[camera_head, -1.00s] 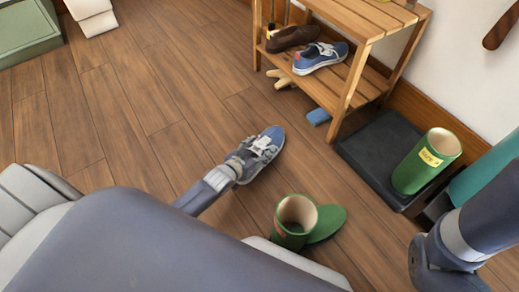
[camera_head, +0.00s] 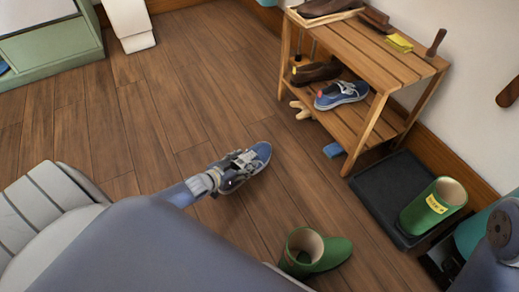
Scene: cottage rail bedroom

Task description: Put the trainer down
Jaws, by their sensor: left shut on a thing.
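A blue trainer (camera_head: 260,155) is in the middle of the head view, over the wooden floor. My left gripper (camera_head: 241,165) is shut on it and covers its near part. I cannot tell whether the trainer touches the floor. A similar blue trainer (camera_head: 341,94) sits on the lower shelf of the wooden rack (camera_head: 385,63) at the right. Part of my right arm shows at the lower right edge; its gripper is out of view.
A green boot (camera_head: 330,254) stands on the floor at the bottom. Another, labelled green boot (camera_head: 432,205) stands on a black tray (camera_head: 377,191). Brown shoes (camera_head: 317,71) and a brush are on the rack. A blue block (camera_head: 333,150) lies by its leg.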

